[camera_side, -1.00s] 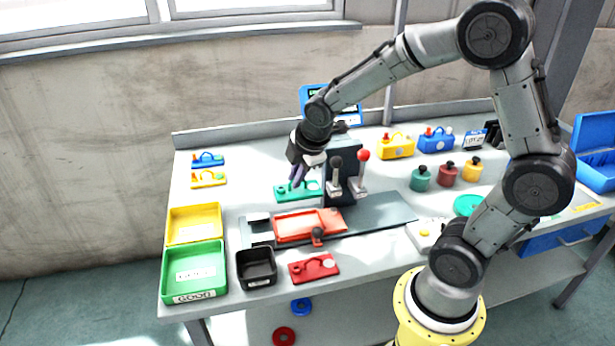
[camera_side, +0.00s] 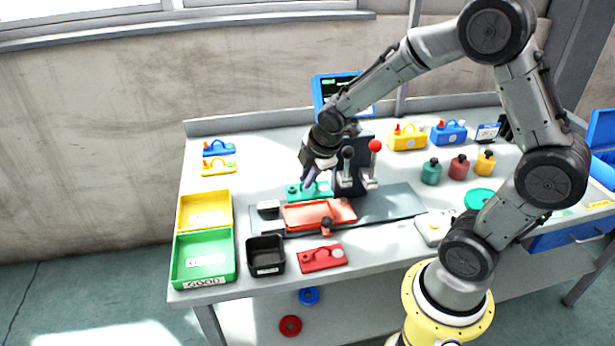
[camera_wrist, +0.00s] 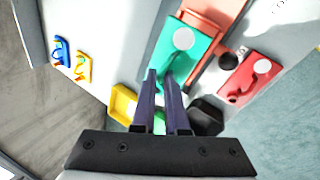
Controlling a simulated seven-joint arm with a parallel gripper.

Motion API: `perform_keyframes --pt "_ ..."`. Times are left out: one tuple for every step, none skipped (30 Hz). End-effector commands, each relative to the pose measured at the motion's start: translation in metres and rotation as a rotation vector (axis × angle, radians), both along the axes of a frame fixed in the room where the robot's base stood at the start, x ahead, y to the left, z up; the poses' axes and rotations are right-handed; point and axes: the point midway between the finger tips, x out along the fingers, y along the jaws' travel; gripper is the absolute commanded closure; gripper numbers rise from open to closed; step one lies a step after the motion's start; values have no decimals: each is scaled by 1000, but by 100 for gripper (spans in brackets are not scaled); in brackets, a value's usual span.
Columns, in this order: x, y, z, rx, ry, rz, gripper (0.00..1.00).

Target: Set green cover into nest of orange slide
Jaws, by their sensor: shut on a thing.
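The green cover (camera_side: 318,192) is a flat plate with a handle and a pale disc; it also shows in the wrist view (camera_wrist: 192,58). My gripper (camera_side: 308,183) is shut on it, with the dark fingers (camera_wrist: 163,78) at one end of the plate. The orange slide (camera_side: 306,215) is a shallow open tray on a grey rail. In the side view the cover is just behind the slide's back edge. In the wrist view the cover overlaps part of the slide (camera_wrist: 222,12). I cannot tell the cover's height.
A dark post with black and red knobbed levers (camera_side: 375,147) stands right of the cover. A black bin (camera_side: 266,262), red cover (camera_side: 322,259), green bin (camera_side: 204,262) and yellow bin (camera_side: 205,212) lie in front and left. A dark knob (camera_side: 326,225) sits at the slide's front.

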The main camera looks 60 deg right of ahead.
Motion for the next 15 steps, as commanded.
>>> perform_keyframes --pt "1 0 1 -1 -3 0 100" --pt "1 0 1 -1 -3 0 100" --pt "1 0 1 0 -2 0 100" --pt "1 0 0 0 -2 0 100" --pt "1 0 0 0 -2 0 100" --pt "0 0 -2 0 -1 0 100" --pt "0 0 -3 0 -1 0 100" --pt "0 0 -5 0 -1 0 100" --pt "0 0 -8 0 0 0 100" --pt "0 0 -11 0 0 0 100" --pt "0 0 -13 0 1 1 100" --pt "0 0 -16 0 0 1 100" --pt "0 0 -18 1 0 0 100" --pt "0 0 -20 1 0 0 100" --pt "0 0 -23 0 1 1 100"
